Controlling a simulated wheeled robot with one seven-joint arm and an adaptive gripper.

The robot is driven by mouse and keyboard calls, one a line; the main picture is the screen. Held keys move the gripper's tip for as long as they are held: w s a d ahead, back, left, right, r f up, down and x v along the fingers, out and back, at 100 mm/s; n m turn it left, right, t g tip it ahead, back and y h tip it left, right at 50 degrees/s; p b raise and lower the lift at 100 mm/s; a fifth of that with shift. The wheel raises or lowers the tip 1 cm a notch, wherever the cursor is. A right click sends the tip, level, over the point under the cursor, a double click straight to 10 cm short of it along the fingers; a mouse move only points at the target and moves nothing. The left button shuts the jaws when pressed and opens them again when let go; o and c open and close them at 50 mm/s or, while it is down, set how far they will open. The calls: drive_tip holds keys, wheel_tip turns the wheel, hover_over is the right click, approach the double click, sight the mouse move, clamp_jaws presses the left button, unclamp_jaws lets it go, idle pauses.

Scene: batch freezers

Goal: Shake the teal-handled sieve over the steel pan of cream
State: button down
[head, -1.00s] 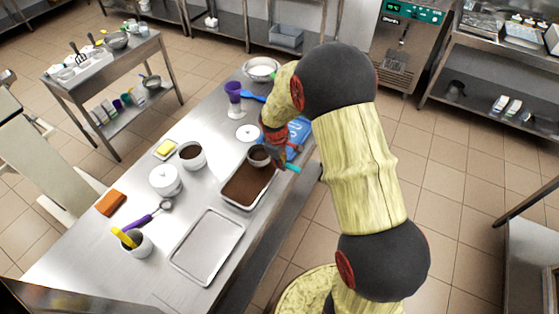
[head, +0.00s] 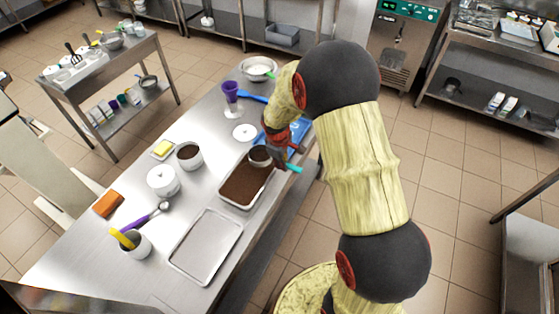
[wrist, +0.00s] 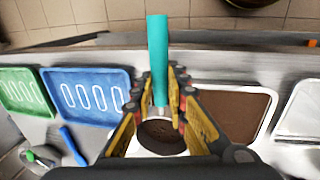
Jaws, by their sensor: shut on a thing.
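The teal-handled sieve (head: 261,155) is held by its handle (wrist: 157,52) in my gripper (wrist: 160,95), which is shut on it. Dark brown powder shows in the sieve's bowl (wrist: 163,136) in the wrist view. In the head view the bowl is over the far end of the steel pan (head: 223,203). The pan's surface looks dark brown all over; no bare cream shows. The pan also appears right of my gripper in the wrist view (wrist: 276,93). My arm hides part of the handle in the head view.
An empty steel tray (head: 207,247) lies in front of the pan. A blue tray (wrist: 88,94) and a green tray (wrist: 24,91) lie beyond.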

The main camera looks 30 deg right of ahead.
drive_tip(key=shift+r, duration=0.1)
drive_tip(key=shift+r+p, duration=1.75)
drive_tip(key=shift+r, duration=0.75)
drive_tip(key=shift+f, duration=0.1)
